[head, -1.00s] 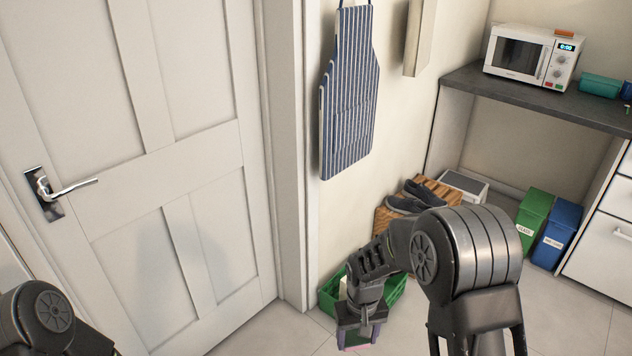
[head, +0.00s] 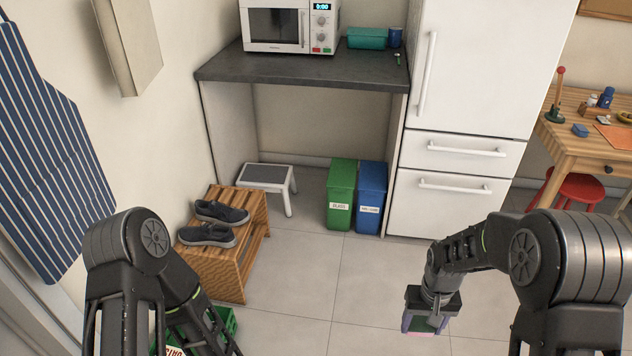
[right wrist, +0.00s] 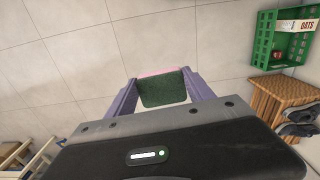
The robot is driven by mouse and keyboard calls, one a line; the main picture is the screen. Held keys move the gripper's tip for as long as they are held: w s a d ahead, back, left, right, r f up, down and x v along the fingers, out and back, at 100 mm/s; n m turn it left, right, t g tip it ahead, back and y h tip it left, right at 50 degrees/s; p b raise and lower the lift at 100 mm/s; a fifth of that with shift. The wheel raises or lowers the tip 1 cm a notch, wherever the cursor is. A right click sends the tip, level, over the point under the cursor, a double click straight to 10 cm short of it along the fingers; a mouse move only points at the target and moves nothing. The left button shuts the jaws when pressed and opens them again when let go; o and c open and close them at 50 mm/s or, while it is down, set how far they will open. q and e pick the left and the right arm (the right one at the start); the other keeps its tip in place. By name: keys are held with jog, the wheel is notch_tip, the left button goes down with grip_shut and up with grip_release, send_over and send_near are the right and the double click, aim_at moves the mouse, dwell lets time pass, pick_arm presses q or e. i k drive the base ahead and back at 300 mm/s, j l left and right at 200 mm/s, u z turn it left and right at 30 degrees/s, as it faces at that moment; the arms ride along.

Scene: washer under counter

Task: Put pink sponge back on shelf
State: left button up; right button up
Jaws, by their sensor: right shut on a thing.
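My right gripper (head: 424,324) is at the lower right of the head view, above the tiled floor. It is shut on the pink sponge. In the right wrist view the sponge (right wrist: 163,89) sits between the two purple fingers, with a dark green face toward the camera and a thin pink edge beyond it. Most of its pink side is hidden. My left arm comes in at the lower left of the head view, but its gripper cannot be made out. No shelf holding sponges can be made out.
A slatted wooden rack (head: 228,262) with dark shoes stands left of centre, beside a green crate (head: 222,322). A step stool (head: 268,178), green bin (head: 341,193) and blue bin (head: 370,196) stand under the counter (head: 310,70). A white fridge is right. The middle floor is clear.

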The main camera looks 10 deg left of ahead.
aim_at(238, 198)
jog(key=i+l+z, duration=0.1)
jog(key=i, duration=0.6)
jog(key=i+l+z, duration=0.1)
jog(key=i, duration=0.6)
jog(key=i+u, duration=0.55)
jog(key=u, duration=0.3)
jog(key=i+l+u, duration=0.2)
jog(key=u, duration=0.2)
jog(key=i+l+u, duration=0.25)
jog(key=u, duration=0.2)
jog(key=i+u, duration=0.25)
jog(key=u, duration=0.2)
jog(key=i+l+u, duration=0.15)
jog(key=u, duration=0.35)
jog(key=i+l+u, duration=0.2)
jog(key=u, duration=0.25)
jog(key=l, duration=0.1)
